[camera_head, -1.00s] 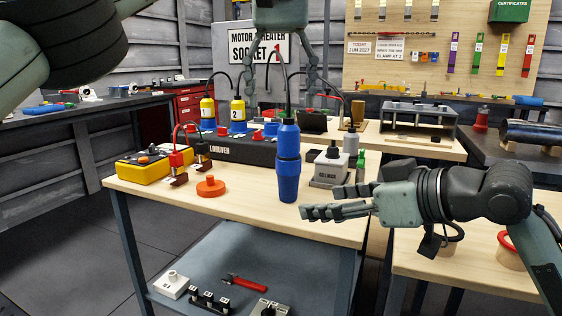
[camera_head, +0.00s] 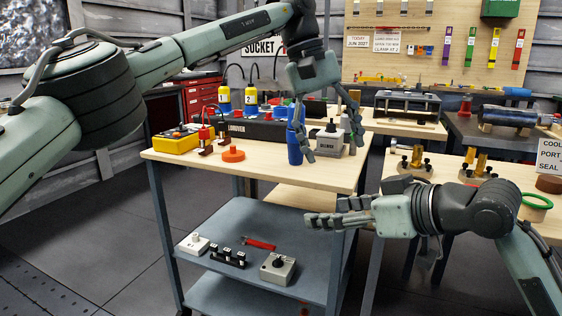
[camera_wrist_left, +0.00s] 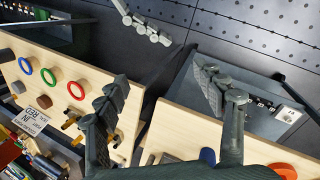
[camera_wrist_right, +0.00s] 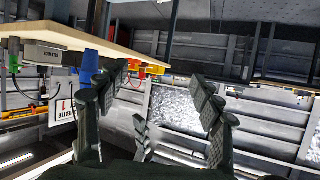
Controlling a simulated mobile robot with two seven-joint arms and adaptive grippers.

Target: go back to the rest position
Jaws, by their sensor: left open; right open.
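My left gripper (camera_head: 333,148) is open and empty in the head view, pointing down. It appears in front of the front right part of the wooden cart top (camera_head: 265,174). It partly hides a blue cylinder (camera_head: 294,147) standing on that top. My right gripper (camera_head: 325,212) is open and empty, lower down, pointing left in front of the cart's right side. In the left wrist view the open left fingers (camera_wrist_left: 160,92) have nothing between them. In the right wrist view the open right fingers (camera_wrist_right: 160,84) are also empty.
The cart also carries a yellow box (camera_head: 176,142), an orange knob (camera_head: 233,155) and a grey block (camera_head: 329,141). Its lower shelf (camera_head: 225,222) holds several small parts. A second wooden table (camera_head: 400,176) with rings and brass fittings stands right. Floor is open at left.

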